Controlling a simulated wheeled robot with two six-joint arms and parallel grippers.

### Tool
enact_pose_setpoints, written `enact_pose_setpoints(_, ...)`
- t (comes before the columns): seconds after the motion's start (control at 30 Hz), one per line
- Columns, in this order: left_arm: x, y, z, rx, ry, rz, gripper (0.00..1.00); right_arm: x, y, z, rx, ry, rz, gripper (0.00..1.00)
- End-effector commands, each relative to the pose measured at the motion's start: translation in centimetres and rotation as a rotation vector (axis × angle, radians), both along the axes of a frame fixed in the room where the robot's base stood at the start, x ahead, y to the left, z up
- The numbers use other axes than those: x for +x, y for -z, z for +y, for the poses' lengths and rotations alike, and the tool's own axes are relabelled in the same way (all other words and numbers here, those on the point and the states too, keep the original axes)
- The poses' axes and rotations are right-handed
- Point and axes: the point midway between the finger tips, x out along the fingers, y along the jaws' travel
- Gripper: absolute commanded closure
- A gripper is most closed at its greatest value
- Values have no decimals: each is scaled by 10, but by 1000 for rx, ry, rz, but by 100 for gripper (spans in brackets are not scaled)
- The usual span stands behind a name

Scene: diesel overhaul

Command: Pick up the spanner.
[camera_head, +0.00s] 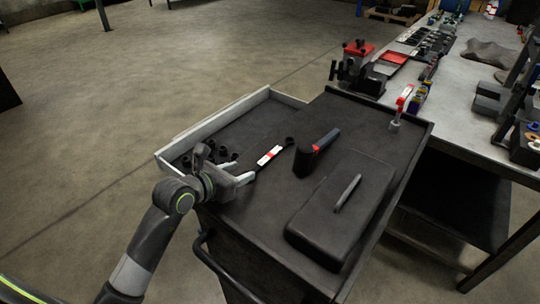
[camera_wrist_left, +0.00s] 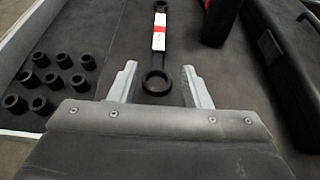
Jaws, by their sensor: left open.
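The spanner (camera_head: 269,156) is black with a white and red band on its shank. It lies flat in the open drawer area of the dark cart, to the right of several black sockets. It also shows in the left wrist view (camera_wrist_left: 159,46), its larger ring end toward me. My left gripper (camera_head: 247,177) is open and empty at the near end of the spanner. In the left wrist view the left gripper's fingers (camera_wrist_left: 157,84) stand on either side of the ring end, apart from it. My right gripper is not in view.
Black sockets (camera_wrist_left: 42,83) sit left of the gripper. The pale drawer rim (camera_head: 213,121) borders the left. A workbench (camera_head: 462,97) stands behind right.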

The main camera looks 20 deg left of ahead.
Motion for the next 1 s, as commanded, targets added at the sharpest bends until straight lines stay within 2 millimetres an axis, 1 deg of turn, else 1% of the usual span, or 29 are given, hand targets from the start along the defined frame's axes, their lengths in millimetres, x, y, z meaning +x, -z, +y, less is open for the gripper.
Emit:
enact_pose_setpoints(0.03,8,1,-4,-5,0,1,56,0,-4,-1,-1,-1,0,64)
enact_pose_setpoints(0.1,16,5,-6,-4,-1,1,56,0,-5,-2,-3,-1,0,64)
enact_pose_setpoints(0.2,24,9,-9,-3,1,0,56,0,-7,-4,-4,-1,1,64)
enact_pose_setpoints(0.37,29,12,-11,-2,1,0,56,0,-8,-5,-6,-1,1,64)
enact_pose_setpoints(0.47,35,14,-13,-2,1,2,56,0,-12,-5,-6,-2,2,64)
enact_pose_setpoints(0.67,56,23,-19,-3,1,2,56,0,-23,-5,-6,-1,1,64)
enact_pose_setpoints(0.73,63,27,-21,-2,0,0,56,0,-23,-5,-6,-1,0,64)
enact_pose_setpoints(0.87,71,32,-24,-2,0,1,56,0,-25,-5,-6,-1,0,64)
enact_pose_setpoints(1.0,73,33,-25,-1,1,-1,56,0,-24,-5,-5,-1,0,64)
